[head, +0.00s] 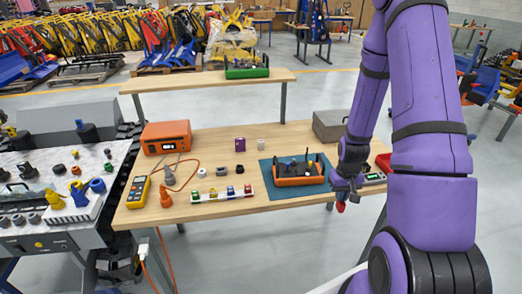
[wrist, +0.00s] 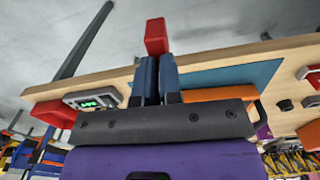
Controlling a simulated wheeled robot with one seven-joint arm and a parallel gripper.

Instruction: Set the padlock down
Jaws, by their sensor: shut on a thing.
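My gripper (head: 343,195) is shut on a small red block-like thing, which I take to be the padlock (head: 341,207). It hangs at the fingertips beside the front edge of the wooden workbench (head: 225,203), near the right end. In the wrist view the two blue fingers (wrist: 157,62) close on the red padlock (wrist: 156,36), which shows against the grey floor just past the bench edge. Its shackle cannot be made out. The padlock looks clear of any surface.
A blue mat (head: 267,187) bears an orange tool tray (head: 299,181). A device with a green display (head: 374,178) and a red bin (head: 384,160) sit at the right end. A white strip (head: 221,196) with coloured pieces lies left of the mat. Bare wood shows between these.

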